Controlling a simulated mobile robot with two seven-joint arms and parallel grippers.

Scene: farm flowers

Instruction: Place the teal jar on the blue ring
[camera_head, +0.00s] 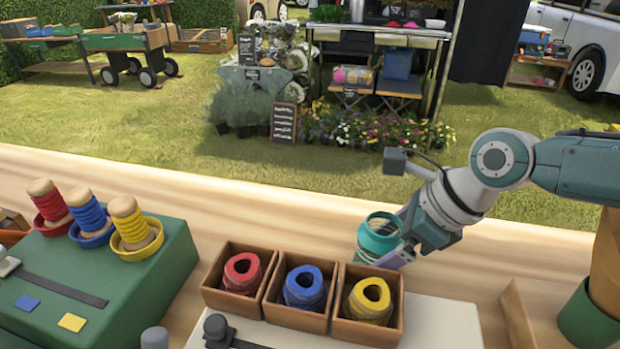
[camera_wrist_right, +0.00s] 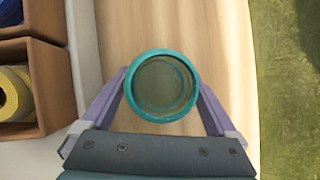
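The teal jar (camera_head: 379,236) is round, open-topped and partly see-through, and stands upright behind the yellow-spool box in the head view. My right gripper (camera_wrist_right: 163,92) has a finger on each side of it, both touching its wall, in the right wrist view. The jar's base is hidden, so I cannot tell whether it touches the table. A blue ring-like dish (camera_head: 93,242) sits under a blue-wound wooden peg on the green block at the left. A blue spool (camera_head: 304,287) lies in the middle wooden box. My left gripper is not in view.
Red (camera_head: 242,273) and yellow (camera_head: 370,301) spools sit in the outer wooden boxes, close in front of the jar. The green block (camera_head: 165,283) also bears red and yellow pegs. Bare wooden table (camera_head: 280,215) lies behind the boxes, with grass beyond its edge.

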